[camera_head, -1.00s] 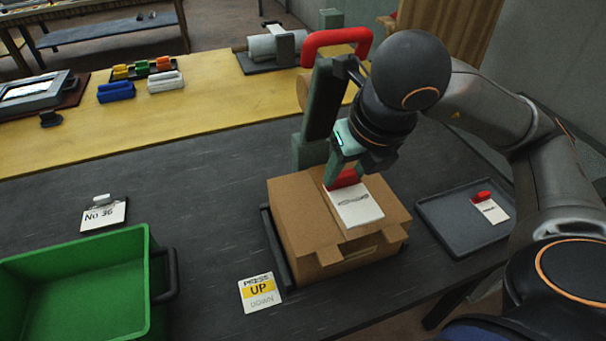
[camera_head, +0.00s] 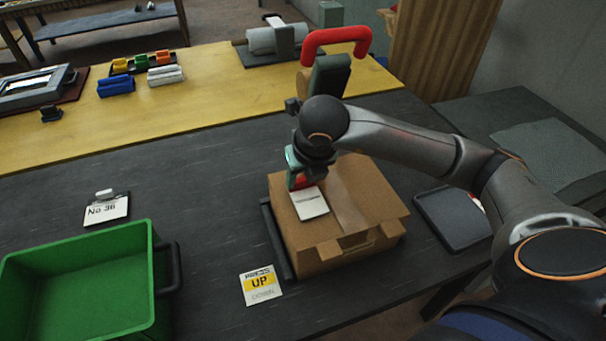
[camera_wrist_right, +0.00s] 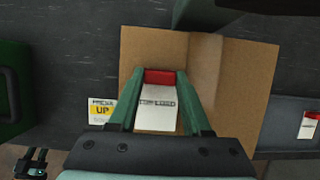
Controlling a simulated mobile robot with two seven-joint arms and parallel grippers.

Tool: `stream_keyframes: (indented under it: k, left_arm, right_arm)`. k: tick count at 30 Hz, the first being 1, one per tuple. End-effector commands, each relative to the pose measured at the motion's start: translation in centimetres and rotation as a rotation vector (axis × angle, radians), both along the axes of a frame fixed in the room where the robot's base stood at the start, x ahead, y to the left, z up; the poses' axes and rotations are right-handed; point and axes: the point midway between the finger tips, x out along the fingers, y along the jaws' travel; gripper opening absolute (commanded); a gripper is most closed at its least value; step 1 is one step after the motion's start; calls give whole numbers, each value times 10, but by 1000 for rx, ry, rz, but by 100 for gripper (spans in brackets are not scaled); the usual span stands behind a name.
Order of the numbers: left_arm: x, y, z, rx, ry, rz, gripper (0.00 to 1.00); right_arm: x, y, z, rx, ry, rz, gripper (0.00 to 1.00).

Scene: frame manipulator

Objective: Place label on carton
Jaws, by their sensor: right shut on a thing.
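The brown cardboard carton (camera_head: 365,195) stands on the dark bench, its top closed with a seam across it. My right gripper (camera_head: 300,183) points down over the left part of the carton top. It is shut on the red tab of a white label (camera_head: 311,205) with dark print. In the right wrist view the red tab (camera_wrist_right: 160,77) lies between the fingers and the label (camera_wrist_right: 157,112) extends over the carton top (camera_wrist_right: 245,90). I cannot tell whether the label touches the cardboard. A small dark two-pronged part, likely my left gripper (camera_wrist_right: 34,160), shows at the wrist view's lower left.
A press lever with a red handle (camera_head: 336,36) rises behind the carton. A "PRESS UP DOWN" card (camera_head: 262,285) lies in front. A green bin (camera_head: 85,285) is at left. A grey tray (camera_head: 450,222) at right holds another red-tabbed label (camera_wrist_right: 308,125), mostly hidden by my arm in the head view.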

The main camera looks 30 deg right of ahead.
Motion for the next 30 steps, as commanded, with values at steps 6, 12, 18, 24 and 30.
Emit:
stream_keyframes:
  k: [6,12,18,24,30]
  left_arm:
    - [0,0,1,-1,0,-1,40]
    - [0,0,-4,-1,-1,-1,40]
    - [0,-1,-3,-1,-1,-1,40]
    - [0,0,-3,-1,-1,-1,40]
    - [0,0,-1,-1,-2,-1,40]
  right_arm:
    - [0,0,-3,0,-2,-1,0]
    - [0,0,-7,0,-2,-1,0]
    - [0,0,-5,0,-2,-1,66]
    - [0,0,-5,0,-1,-1,79]
    - [0,0,-3,0,-1,-1,79]
